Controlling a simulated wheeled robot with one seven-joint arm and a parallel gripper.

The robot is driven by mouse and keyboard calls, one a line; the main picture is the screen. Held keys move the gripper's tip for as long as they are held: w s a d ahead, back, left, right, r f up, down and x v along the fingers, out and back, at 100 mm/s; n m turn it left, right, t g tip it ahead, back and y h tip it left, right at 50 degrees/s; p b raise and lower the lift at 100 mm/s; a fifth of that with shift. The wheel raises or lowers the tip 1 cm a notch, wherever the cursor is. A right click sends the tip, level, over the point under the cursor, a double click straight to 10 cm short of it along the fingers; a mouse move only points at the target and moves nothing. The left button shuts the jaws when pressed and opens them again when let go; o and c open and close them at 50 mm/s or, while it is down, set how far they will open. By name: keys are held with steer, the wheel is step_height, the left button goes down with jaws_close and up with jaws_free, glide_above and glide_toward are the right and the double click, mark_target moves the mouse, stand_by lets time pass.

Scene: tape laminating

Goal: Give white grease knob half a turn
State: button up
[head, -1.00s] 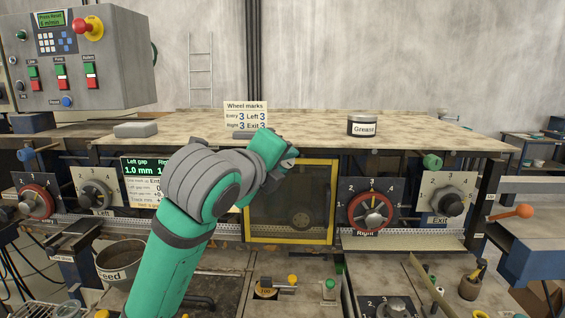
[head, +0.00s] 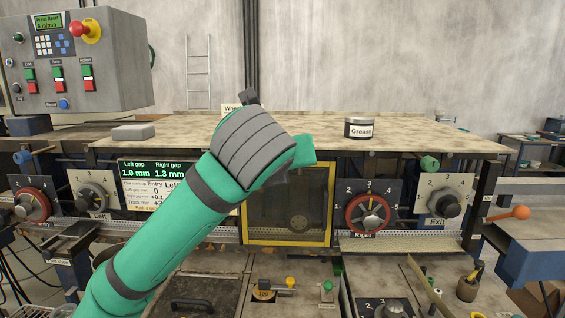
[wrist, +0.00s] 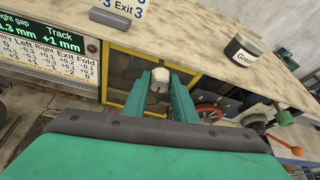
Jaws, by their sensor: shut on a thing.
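A small whitish knob (wrist: 158,84) shows in the wrist view between the two green fingers of my gripper (wrist: 159,76). The fingers are shut on it, one on each side. It lies in front of the table's front edge, above the yellow-framed window. In the head view my green and grey arm hides the knob and the fingertips. The knob's turn angle cannot be read.
A grease tin (head: 359,128) and a grey block (head: 133,132) stand on the tabletop (head: 420,130). A green knob (head: 429,163) and a blue knob (head: 23,157) sit along the front. Below are the yellow-framed window (head: 330,190) and the Right dial (head: 368,215).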

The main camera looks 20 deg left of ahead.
steer(key=shift+d+f, duration=0.1)
steer(key=shift+f, duration=0.15)
stand_by(0.4)
steer(key=o, duration=1)
steer(key=shift+o, duration=0.2)
steer(key=shift+r, duration=0.1)
steer(key=shift+r, duration=0.1)
steer(key=v, duration=1)
steer(key=shift+s, duration=0.4)
